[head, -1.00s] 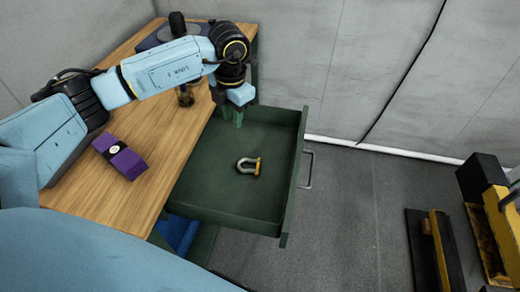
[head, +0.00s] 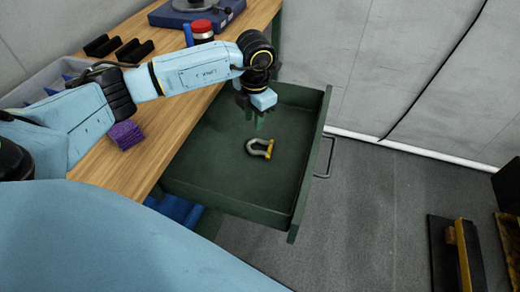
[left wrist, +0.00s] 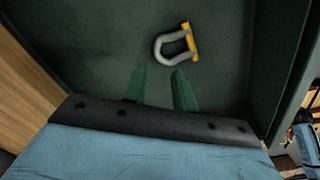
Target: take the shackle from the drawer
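The shackle (head: 260,148), a grey bow with a yellow pin, lies on the floor of the open green drawer (head: 208,187). It also shows in the left wrist view (left wrist: 174,44), beyond the fingertips. My left gripper (head: 254,122) is over the drawer, just behind the shackle in the head view and apart from it. In the left wrist view its two green fingers (left wrist: 160,80) stand apart with nothing between them. My right gripper is not in view.
The wooden bench (head: 150,160) holds a purple block (head: 126,134), a red-capped jar (head: 202,30), black holders (head: 134,50) and a grey bin (head: 40,85). The drawer's walls surround the shackle, with bare floor around it. A yellow-and-black object (head: 462,255) is on the floor at right.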

